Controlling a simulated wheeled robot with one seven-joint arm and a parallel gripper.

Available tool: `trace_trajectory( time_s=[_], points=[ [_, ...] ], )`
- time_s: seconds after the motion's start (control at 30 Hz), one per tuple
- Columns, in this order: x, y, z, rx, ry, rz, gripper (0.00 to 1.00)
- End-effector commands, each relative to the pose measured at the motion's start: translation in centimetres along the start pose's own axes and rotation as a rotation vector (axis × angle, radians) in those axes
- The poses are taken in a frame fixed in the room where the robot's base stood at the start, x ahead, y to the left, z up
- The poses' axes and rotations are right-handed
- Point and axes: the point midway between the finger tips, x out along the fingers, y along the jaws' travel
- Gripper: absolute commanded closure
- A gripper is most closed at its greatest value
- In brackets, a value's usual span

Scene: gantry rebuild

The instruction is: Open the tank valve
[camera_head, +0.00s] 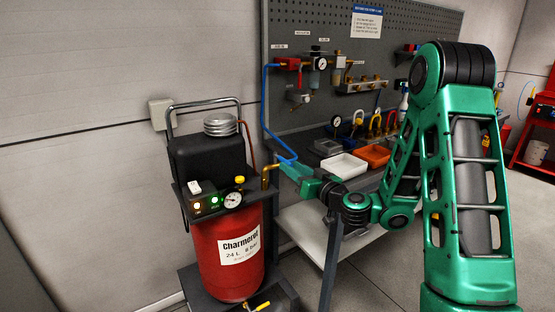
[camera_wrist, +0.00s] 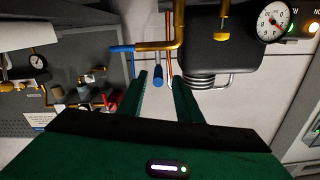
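The red compressor tank (camera_head: 228,250) stands left of my arm, with a brass outlet pipe (camera_head: 268,174) at its upper right. In the wrist view, which is upside down, the brass pipe (camera_wrist: 158,46) runs sideways into a blue hose end (camera_wrist: 122,48). In the head view my gripper (camera_head: 284,170) is beside the pipe; the handle cannot be made out there.
A yellow-handled valve (camera_head: 262,306) is low on the tank. A pressure gauge (camera_head: 233,200) is on its front. A blue hose (camera_head: 266,110) rises to the pegboard (camera_head: 300,30). The bench behind holds a white tray (camera_head: 343,166) and an orange tray (camera_head: 373,155).

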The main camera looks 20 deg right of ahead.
Motion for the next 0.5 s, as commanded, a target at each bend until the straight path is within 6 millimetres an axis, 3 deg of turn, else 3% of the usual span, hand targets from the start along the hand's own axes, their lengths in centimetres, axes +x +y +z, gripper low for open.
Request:
trace_trajectory(
  time_s=[0.5],
  points=[
    [7.4, 0.5, -0.2, -0.003, 0.003, 0.005, 0.68]
  ],
)
